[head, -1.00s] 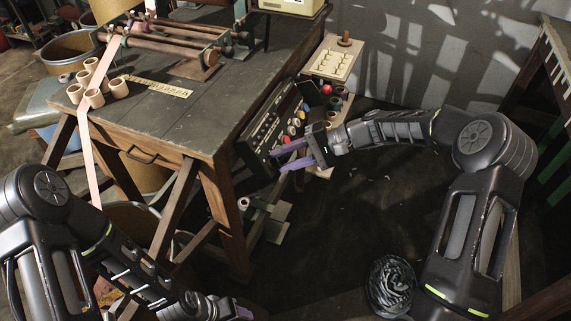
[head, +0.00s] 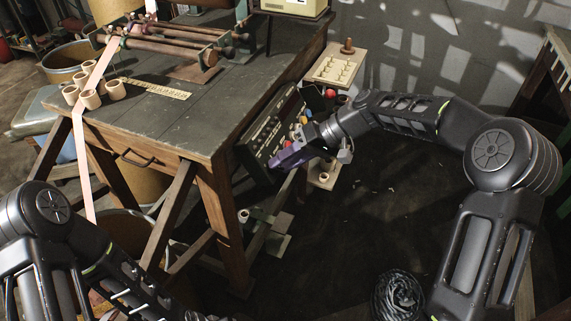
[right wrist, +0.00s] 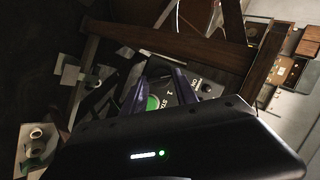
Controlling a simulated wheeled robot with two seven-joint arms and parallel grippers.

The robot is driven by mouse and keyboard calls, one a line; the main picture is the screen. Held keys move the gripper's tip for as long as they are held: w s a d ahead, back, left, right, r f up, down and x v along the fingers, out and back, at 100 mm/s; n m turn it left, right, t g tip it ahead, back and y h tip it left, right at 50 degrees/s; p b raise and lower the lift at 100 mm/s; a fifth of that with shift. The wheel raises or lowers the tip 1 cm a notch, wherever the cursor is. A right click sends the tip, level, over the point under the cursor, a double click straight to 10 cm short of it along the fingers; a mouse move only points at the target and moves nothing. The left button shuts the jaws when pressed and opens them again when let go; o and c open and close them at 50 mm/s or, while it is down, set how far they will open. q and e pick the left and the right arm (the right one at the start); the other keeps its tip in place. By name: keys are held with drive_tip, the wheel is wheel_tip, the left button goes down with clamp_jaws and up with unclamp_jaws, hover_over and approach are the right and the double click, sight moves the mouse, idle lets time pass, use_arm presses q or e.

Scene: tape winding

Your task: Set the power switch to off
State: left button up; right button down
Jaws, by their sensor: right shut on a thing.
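The dark control panel (head: 268,132) is fixed at the right side of the workbench and carries coloured knobs and buttons. My right gripper (head: 283,159), with purple fingers, is at the panel's lower front end. In the right wrist view its fingers (right wrist: 163,85) straddle a part of the panel beside a green button (right wrist: 152,102) and a printed "ON" mark. The gripper is shut on what seems to be the power switch, which the fingers mostly hide; its setting cannot be read. My left arm is at the lower left, its gripper out of the picture.
The wooden workbench (head: 130,125) holds several small tape rolls (head: 90,98) and a roller frame (head: 185,50). A pegged board (head: 338,70) stands behind the panel. Open dark floor lies right of the bench. A small stand (head: 268,235) is under the bench's right end.

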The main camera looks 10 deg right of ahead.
idle(0.4)
drive_tip(key=c, duration=1)
unclamp_jaws()
drive_tip(key=shift+o, duration=0.2)
drive_tip(key=shift+d, duration=0.1)
drive_tip(key=p+v, duration=0.1)
drive_tip(key=v, duration=0.6)
drive_tip(key=shift+d+r, duration=0.25)
